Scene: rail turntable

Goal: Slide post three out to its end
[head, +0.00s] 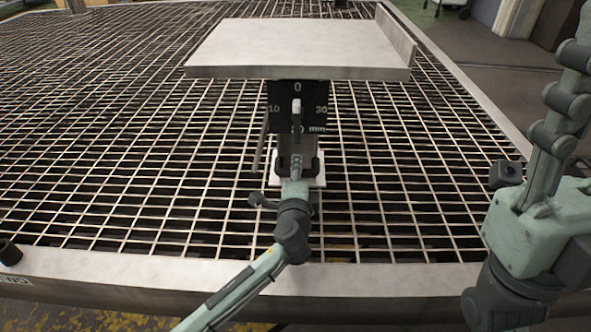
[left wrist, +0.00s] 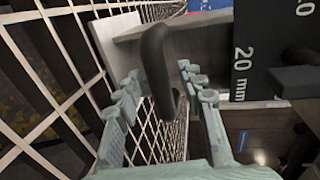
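A post (head: 284,150) stands on the grating below a pale flat plate. I cannot read a number on it. A black scale plate (head: 285,92) marked 0, 10, 20 mm and 30 faces me; part of it also shows in the left wrist view (left wrist: 262,45). My left gripper (head: 296,160) is in front of the post, and its fingers hide part of it. In the left wrist view my left gripper (left wrist: 165,90) is open, with its fingers apart on either side of a dark rounded handle (left wrist: 157,65). Contact is not clear. My right gripper is out of view.
The pale plate (head: 300,48) overhangs the scale, with a raised lip along its right edge. Open metal grating (head: 130,150) surrounds the post. A metal frame beam (head: 150,275) runs along the front. A dark round knob (head: 9,252) sits at the left.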

